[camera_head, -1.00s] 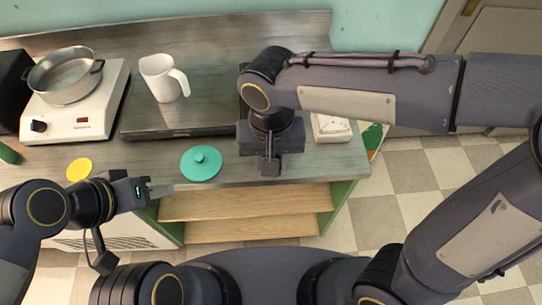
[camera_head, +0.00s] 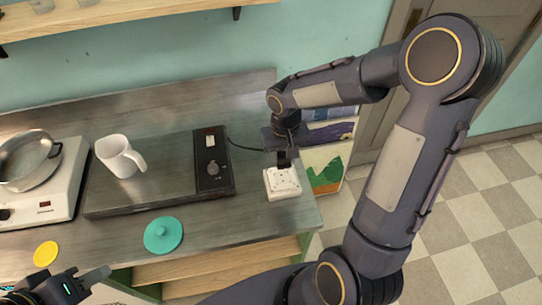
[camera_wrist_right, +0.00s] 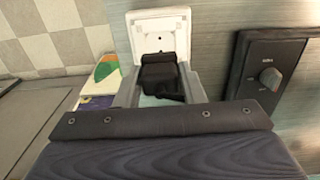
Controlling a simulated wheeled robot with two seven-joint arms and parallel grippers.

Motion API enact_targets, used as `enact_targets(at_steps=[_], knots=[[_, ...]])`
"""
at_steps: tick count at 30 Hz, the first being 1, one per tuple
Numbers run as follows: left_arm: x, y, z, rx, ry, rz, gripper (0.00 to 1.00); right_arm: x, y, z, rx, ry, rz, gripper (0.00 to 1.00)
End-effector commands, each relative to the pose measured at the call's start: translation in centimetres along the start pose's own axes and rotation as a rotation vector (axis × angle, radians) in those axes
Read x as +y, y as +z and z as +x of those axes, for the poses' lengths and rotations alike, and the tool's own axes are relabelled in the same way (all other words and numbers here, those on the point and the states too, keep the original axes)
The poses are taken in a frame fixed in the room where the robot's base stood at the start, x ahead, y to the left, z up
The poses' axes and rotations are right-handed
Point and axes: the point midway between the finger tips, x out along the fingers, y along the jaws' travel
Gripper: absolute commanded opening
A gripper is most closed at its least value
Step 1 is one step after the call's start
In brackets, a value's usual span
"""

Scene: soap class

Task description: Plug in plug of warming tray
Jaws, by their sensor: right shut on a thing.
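The warming tray (camera_head: 150,190) is a flat dark metallic slab on the counter, with a black control panel (camera_head: 212,165) at its right end. A black cord (camera_head: 245,146) runs from the panel to my right gripper (camera_head: 284,160). That gripper is shut on the black plug (camera_wrist_right: 160,75), which shows between its grey fingers in the right wrist view. The white socket block (camera_head: 283,184) lies near the counter's right end, and it also shows in the right wrist view (camera_wrist_right: 138,30). The plug overlaps the socket's near part; whether they touch is hidden. My left gripper (camera_head: 90,282) is at the lower left, empty.
A white mug (camera_head: 118,155) stands on the tray. A teal lid (camera_head: 163,235) and a yellow disc (camera_head: 45,254) lie in front. A pot (camera_head: 28,160) sits on a white hotplate (camera_head: 62,190) at left. Colourful boards (camera_head: 325,165) stand beyond the counter's right end.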

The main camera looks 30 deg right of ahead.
Motion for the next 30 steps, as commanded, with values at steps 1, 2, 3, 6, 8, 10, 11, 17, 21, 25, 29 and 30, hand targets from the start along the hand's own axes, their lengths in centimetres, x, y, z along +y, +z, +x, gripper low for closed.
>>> enact_targets(at_steps=[1,2,3,6,8,10,11,17,21,25,29,30], knots=[[0.0,0.0,0.1,0.000,0.000,0.000,0.36,0.0,0.0,0.1,0.000,0.000,-0.001,0.16],[0.0,0.0,0.1,0.000,0.000,0.000,0.36,0.0,0.0,0.1,0.000,0.000,-0.001,0.16],[0.0,0.0,0.1,0.000,0.000,0.000,0.36,-0.1,0.0,0.0,0.000,0.000,-0.001,0.16],[0.0,0.0,0.1,0.000,0.000,0.000,0.36,-0.1,0.0,0.1,0.000,0.000,-0.001,0.16],[0.0,0.1,0.1,0.000,0.000,0.000,0.36,-0.1,0.0,0.1,0.000,0.000,0.000,0.16],[-0.1,0.1,0.2,0.000,0.000,0.000,0.36,-0.1,0.0,0.3,-0.001,0.000,0.000,0.16],[-0.1,0.1,0.3,0.000,0.000,0.000,0.36,-0.1,0.0,0.4,-0.001,0.000,0.000,0.16],[-0.5,0.5,1.1,0.000,0.000,0.000,0.36,-0.1,0.0,1.6,-0.001,0.000,0.000,0.16],[-0.8,0.9,1.9,0.000,0.000,0.000,0.36,-0.1,0.1,2.9,-0.002,0.000,-0.001,0.16],[-1.2,1.3,2.6,0.000,0.000,0.000,0.36,-0.1,0.1,4.2,-0.002,0.000,-0.001,0.16],[-1.5,1.6,3.2,0.000,0.000,0.000,0.36,-0.1,0.0,5.2,-0.001,0.000,0.000,0.16],[-1.5,1.7,3.4,0.000,0.000,0.000,0.36,-0.1,0.0,5.5,0.000,0.000,0.000,0.16]])
